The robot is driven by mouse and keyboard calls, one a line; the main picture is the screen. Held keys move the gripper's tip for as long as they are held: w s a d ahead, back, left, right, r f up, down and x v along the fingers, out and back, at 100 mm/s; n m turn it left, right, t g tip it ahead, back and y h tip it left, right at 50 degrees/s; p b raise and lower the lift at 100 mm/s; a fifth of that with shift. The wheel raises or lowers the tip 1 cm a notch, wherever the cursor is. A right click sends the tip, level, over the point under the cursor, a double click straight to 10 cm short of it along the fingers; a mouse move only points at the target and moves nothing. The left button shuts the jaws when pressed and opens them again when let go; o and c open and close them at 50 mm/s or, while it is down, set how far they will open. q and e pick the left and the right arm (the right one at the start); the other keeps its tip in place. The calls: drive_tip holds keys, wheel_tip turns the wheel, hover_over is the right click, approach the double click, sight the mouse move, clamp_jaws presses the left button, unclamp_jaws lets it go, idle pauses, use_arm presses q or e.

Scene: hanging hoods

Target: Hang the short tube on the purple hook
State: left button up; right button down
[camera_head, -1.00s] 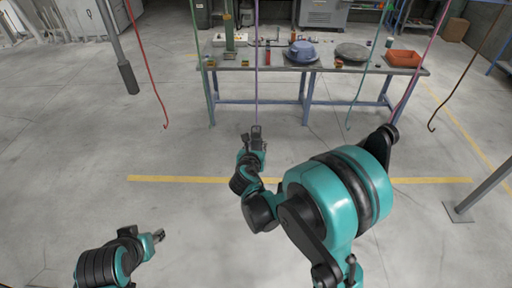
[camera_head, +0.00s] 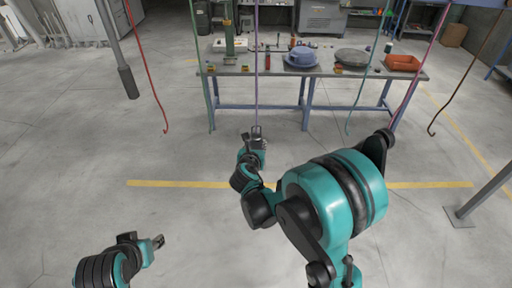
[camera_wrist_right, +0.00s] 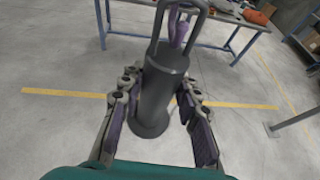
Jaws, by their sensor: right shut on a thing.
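The short tube (camera_wrist_right: 160,92) is a dark grey cylinder with a flared lower end and a wire loop handle on top. My right gripper (camera_wrist_right: 160,108) is shut on it, with a finger on either side, and holds it roughly upright. In the head view the right gripper (camera_head: 257,141) is at the lower end of the purple hook (camera_head: 257,75). In the right wrist view the purple hook's end (camera_wrist_right: 178,28) shows within the handle's outline; I cannot tell whether it passes through. My left gripper (camera_head: 158,242) is low at the left, apart from everything, its fingers too small to judge.
A red hook (camera_head: 152,85) hangs at the left, a green hook (camera_head: 202,75) left of the purple one. Another green hook, a pink hook (camera_head: 418,80) and a brown hook (camera_head: 465,78) hang at the right. A blue-legged workbench (camera_head: 345,72) stands behind; the floor between is clear.

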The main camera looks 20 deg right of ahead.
drive_tip(key=shift+w+d, duration=0.1)
drive_tip(key=shift+w, duration=0.35)
drive_tip(key=shift+f+b, duration=1.3)
drive_tip(key=shift+b, duration=0.2)
idle(0.3)
drive_tip(key=c, duration=1)
unclamp_jaws()
drive_tip(key=shift+s, duration=0.1)
drive_tip(key=shift+v, duration=6)
